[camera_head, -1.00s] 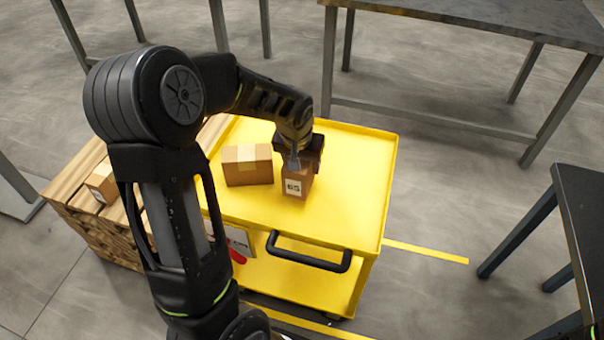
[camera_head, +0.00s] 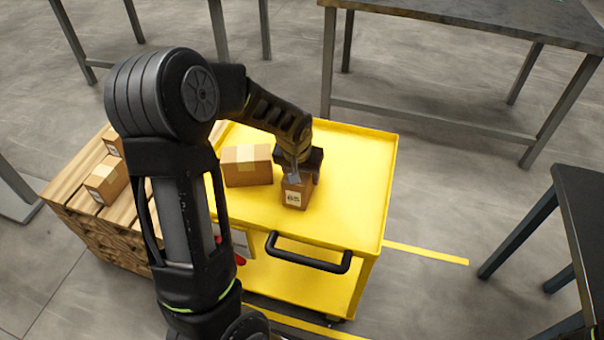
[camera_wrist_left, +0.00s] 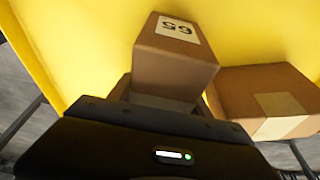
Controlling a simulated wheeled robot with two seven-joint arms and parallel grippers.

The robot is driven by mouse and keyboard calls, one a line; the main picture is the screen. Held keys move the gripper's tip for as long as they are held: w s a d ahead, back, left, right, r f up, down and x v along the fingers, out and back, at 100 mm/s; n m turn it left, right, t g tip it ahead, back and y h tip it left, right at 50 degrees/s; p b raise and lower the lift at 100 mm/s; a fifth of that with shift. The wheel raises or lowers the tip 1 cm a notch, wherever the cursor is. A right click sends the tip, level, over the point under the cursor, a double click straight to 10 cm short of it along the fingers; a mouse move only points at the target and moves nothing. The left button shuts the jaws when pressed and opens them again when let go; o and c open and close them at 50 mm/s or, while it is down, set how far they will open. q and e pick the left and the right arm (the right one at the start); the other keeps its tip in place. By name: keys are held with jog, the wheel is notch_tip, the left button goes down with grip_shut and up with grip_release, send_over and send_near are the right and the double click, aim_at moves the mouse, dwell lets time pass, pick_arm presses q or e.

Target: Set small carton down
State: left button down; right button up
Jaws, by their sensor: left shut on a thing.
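A small brown carton (camera_head: 295,196) with a white label marked 65 is at the yellow cart's top (camera_head: 345,190), near its front edge. My left gripper (camera_head: 299,168) is shut on this carton from above. The left wrist view shows the same carton (camera_wrist_left: 172,62) between the fingers, which are mostly hidden by the gripper body (camera_wrist_left: 150,125). I cannot tell whether its underside touches the cart top. A second carton (camera_head: 247,166) with a tape strip stands on the cart just left of it, and it shows at the right in the left wrist view (camera_wrist_left: 250,92). My right gripper is out of view.
The cart has a black handle (camera_head: 307,254) in front. A wooden pallet stack (camera_head: 75,200) with cartons (camera_head: 105,182) stands left. Grey tables are at the back (camera_head: 470,22) and right (camera_head: 585,200). The cart top's right side is clear.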

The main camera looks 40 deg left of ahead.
pick_arm(q)
jog(key=shift+c, duration=2.4)
grip_release()
jog(key=shift+f, duration=0.1)
jog(key=shift+r, duration=0.2)
jog(key=p+v, duration=0.1)
jog(key=v, duration=1.1)
jog(key=shift+p, duration=0.4)
